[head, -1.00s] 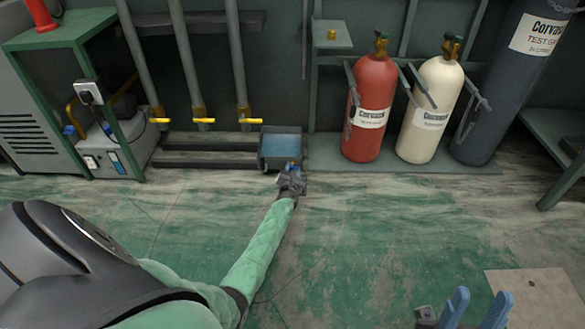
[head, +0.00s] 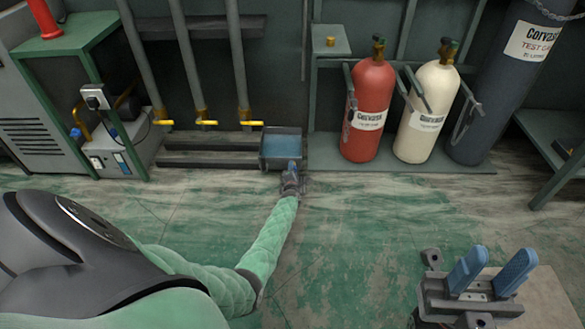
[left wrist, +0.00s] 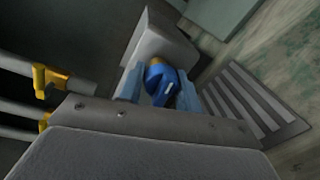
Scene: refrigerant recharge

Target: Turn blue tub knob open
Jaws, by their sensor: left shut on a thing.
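The tub (head: 281,148) is a grey open box with blue-tinted contents, standing by the wall at the end of the dark rails. Its blue knob (left wrist: 160,82) shows in the left wrist view between my left gripper's light-blue fingers. My left gripper (head: 292,168) is at the tub's front face and shut on the knob; in the head view the gripper covers most of it. The tub's side also shows in the left wrist view (left wrist: 160,35). My right gripper (head: 492,272) is at the lower right over the floor, its two blue fingers apart and empty.
Several pipes with yellow-handled valves (head: 252,123) stand left of the tub. Red (head: 369,110), cream (head: 427,112) and dark (head: 500,90) cylinders stand on a low platform to the right. A green-framed machine (head: 95,110) is at the left. The floor in front is clear.

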